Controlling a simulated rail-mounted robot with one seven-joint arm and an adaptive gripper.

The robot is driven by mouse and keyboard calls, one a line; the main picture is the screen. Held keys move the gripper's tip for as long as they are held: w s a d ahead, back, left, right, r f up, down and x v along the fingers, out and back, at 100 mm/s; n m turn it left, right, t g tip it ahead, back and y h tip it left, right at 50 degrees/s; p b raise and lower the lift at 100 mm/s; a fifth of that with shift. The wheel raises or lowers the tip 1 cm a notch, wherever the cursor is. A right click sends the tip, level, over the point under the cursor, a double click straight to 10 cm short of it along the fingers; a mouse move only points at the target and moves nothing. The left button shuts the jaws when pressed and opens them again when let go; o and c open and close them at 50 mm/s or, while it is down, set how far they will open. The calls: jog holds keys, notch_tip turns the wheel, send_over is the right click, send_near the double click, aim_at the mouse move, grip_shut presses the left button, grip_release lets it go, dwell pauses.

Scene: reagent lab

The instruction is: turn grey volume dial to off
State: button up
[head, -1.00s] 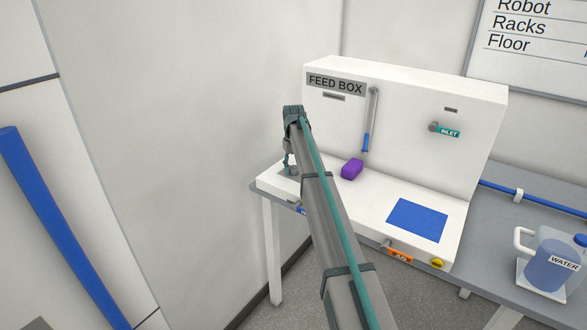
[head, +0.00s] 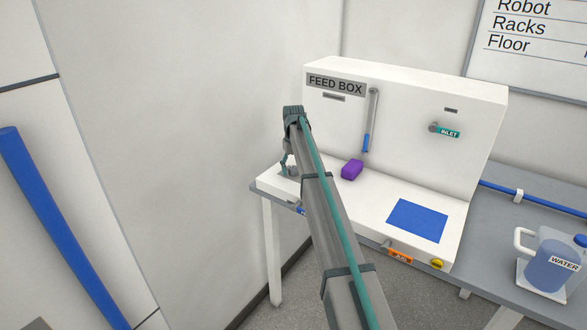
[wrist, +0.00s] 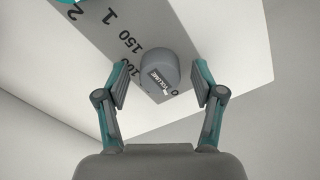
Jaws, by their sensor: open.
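My gripper (wrist: 160,88) is open, with one finger on each side of the dial and a visible gap to each. In the head view my gripper (head: 288,168) is low over the left end of the white feed box base. The dial is hard to make out there, behind the gripper and arm.
The feed box (head: 415,105) rises behind the base, with a teal inlet valve (head: 446,132). A purple block (head: 352,170) and a blue pad (head: 417,220) are on the base right of my arm. A water jug (head: 553,262) stands at the right. A wall is close on the left.

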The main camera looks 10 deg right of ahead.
aim_at(294, 168)
notch_tip(294, 168, up, 12)
dwell(0.6)
